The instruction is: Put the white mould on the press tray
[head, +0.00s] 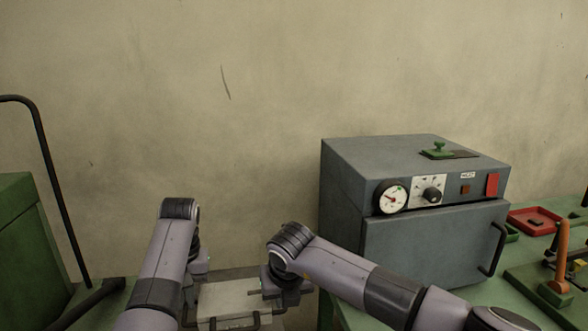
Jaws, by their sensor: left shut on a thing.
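A pale, whitish box-like block (228,297) with a dark handle on its near side shows at the bottom centre, between my two arms; it looks like the white mould. My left gripper (190,307) is at its left side, shut on it, with the fingertips mostly hidden by my own arm. My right gripper (272,287) is at its right side; its fingers are too dark and small to tell their state. The block's lower part is cut off by the frame edge. I cannot pick out the press tray in this view.
A grey cabinet (420,185) with gauge, knob, red switch and closed, handled door stands on a green bench at right. A green-handled tool (439,149) lies on top. A red tray (533,221) and an orange-handled tool (561,258) are farther right. A green cabinet (30,250) stands at left.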

